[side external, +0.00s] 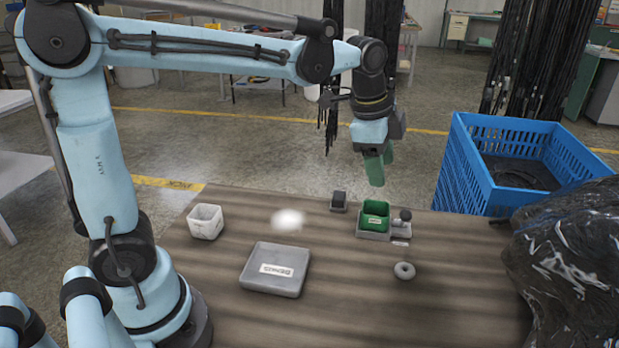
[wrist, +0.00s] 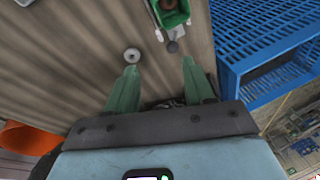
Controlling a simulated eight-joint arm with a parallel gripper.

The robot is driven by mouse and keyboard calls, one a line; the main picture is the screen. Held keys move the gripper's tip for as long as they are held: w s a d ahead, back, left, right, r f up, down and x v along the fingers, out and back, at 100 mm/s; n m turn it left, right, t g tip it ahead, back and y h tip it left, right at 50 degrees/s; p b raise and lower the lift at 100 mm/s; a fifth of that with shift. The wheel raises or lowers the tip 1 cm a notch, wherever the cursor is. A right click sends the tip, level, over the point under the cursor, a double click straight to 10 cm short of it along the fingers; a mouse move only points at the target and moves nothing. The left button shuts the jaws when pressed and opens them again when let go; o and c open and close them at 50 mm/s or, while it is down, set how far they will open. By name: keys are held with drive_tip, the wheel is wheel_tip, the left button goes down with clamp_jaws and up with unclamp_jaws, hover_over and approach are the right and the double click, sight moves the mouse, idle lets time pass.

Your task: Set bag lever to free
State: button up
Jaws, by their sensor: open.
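A small lever with a dark round knob (side external: 405,215) stands on a grey base at the right side of a green bin (side external: 375,213). The knob also shows in the wrist view (wrist: 173,46), just below the bin (wrist: 174,16). A small pale label lies in front of the lever; its text is too small to read, and I cannot tell the lever's setting. My gripper (side external: 376,178) has green fingers, hangs above the table's far edge, and is apart from the lever. In the wrist view my gripper (wrist: 160,68) is open with nothing between its fingers.
A grey ring (side external: 404,270) lies in front of the lever. A labelled grey tray (side external: 262,285), a white cup (side external: 205,223), a white blob (side external: 288,220) and a small dark box (side external: 338,201) are further left. A blue crate (side external: 465,170) and black plastic bag (side external: 570,260) flank the right.

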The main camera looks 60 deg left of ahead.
sight(407, 211)
drive_tip(key=w+d+f+m+g, duration=0.2)
drive_tip(key=w+f+m, duration=0.1)
drive_tip(key=w+m, duration=0.3)
drive_tip(key=f, duration=0.4)
drive_tip(key=w+f, duration=0.1)
drive_tip(key=f, duration=0.2)
drive_tip(key=w+f, duration=0.1)
drive_tip(key=f, duration=0.3)
drive_tip(key=shift+f, duration=0.3)
drive_tip(key=shift+c, duration=0.5)
clamp_jaws()
